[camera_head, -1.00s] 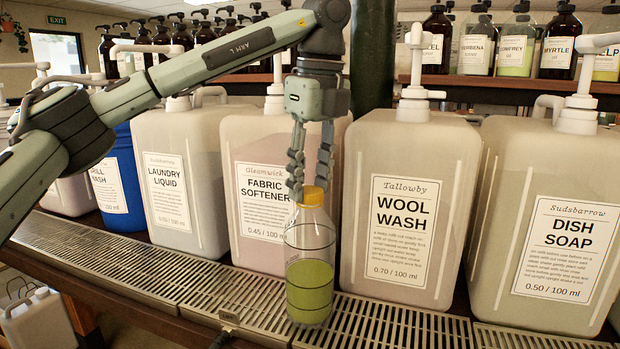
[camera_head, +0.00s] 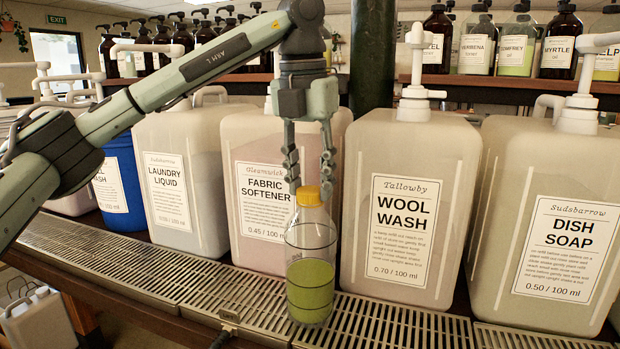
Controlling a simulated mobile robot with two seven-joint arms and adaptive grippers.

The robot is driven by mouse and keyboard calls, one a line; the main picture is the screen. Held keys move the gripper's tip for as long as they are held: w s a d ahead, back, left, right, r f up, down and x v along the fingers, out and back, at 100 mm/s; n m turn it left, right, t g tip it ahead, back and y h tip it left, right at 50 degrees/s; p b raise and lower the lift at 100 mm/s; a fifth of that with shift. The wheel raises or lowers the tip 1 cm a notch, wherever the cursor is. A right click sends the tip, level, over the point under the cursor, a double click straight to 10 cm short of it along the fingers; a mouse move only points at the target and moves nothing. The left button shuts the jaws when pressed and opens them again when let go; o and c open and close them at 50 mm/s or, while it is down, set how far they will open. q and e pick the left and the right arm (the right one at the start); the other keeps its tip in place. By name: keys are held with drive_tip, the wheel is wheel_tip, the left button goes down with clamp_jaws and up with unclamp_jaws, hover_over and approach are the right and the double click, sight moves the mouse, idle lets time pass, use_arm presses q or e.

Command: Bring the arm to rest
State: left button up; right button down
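My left gripper (camera_head: 308,178) hangs from above, fingers down, just over a clear bottle (camera_head: 311,262) with a yellow cap (camera_head: 308,196). Its fingers are spread apart to either side above the cap, and nothing is held between them. The bottle stands upright on the metal drip grating and holds green liquid in its lower half. My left arm (camera_head: 185,75) comes in from the left across the upper part of the view. My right gripper is not in view.
Large pump containers stand in a row behind the bottle: laundry liquid (camera_head: 184,220), fabric softener (camera_head: 243,150), wool wash (camera_head: 399,290) and dish soap (camera_head: 505,220). A dark green post (camera_head: 372,55) rises behind them. The drip grating (camera_head: 390,326) is bare beside the bottle.

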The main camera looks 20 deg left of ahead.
use_arm(q)
drive_tip(key=o, duration=0.4)
drive_tip(key=shift+o, duration=0.2)
drive_tip(key=n, duration=0.5)
drive_tip(key=shift+n+y+b, duration=0.3)
drive_tip(key=shift+n+b, duration=0.05)
drive_tip(key=shift+n, duration=0.05)
drive_tip(key=shift+r+n+p, duration=0.15)
drive_tip(key=shift+n+p, duration=0.2)
drive_tip(key=shift+n, duration=0.45)
drive_tip(key=n, duration=0.3)
drive_tip(key=shift+n+y, duration=0.3)
drive_tip(key=n, duration=0.4)
drive_tip(key=shift+g, duration=0.4)
drive_tip(key=shift+c, duration=0.3)
